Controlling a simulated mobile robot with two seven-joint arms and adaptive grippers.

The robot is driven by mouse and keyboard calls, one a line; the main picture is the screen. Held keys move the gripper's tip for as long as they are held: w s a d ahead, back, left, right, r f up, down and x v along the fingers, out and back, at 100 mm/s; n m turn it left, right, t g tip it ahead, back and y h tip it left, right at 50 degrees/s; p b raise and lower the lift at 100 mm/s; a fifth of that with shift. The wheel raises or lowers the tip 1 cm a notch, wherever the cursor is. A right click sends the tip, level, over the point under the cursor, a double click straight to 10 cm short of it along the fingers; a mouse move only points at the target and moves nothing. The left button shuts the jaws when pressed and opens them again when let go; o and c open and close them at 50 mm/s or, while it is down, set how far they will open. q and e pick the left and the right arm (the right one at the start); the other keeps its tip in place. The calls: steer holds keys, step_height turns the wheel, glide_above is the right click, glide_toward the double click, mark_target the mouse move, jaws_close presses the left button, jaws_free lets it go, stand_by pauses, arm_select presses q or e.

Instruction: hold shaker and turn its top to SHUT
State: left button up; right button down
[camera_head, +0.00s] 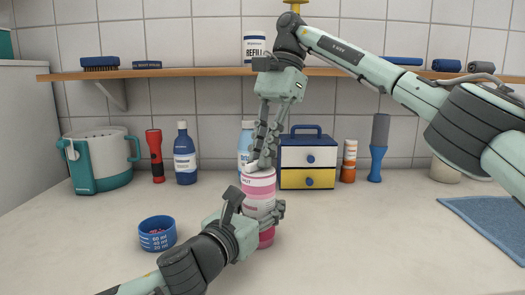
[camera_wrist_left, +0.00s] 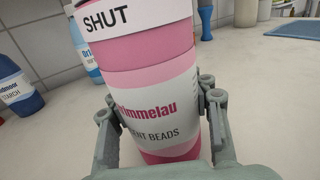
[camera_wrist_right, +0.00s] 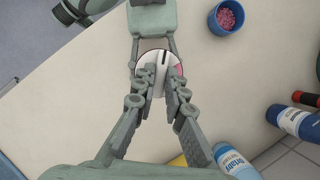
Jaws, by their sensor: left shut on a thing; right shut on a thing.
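The shaker (camera_head: 259,190) is a pink cylinder standing upright on the counter, with a white label and a pale band at its top. In the left wrist view the shaker (camera_wrist_left: 145,60) shows the word SHUT on that band. My left gripper (camera_head: 257,204) is shut around its body, a finger on each side (camera_wrist_left: 160,118). My right gripper (camera_head: 257,163) comes down from above and is shut on the white ridge of the top. The right wrist view shows its fingertips (camera_wrist_right: 159,78) pinching this ridge; they hide part of the shaker's top (camera_wrist_right: 163,58).
A blue measuring cup (camera_head: 157,236) with pink beads stands left of the shaker. Behind are a blue bottle (camera_head: 185,157), a red flashlight (camera_head: 156,155), a drawer box (camera_head: 307,160) and a teal-white pot (camera_head: 103,158). A shelf (camera_head: 190,71) runs above. A blue mat (camera_head: 495,222) lies right.

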steer(key=shift+d, duration=0.1)
stand_by(0.4)
steer(key=c, duration=1.6)
jaws_free()
steer(key=shift+o, duration=0.2)
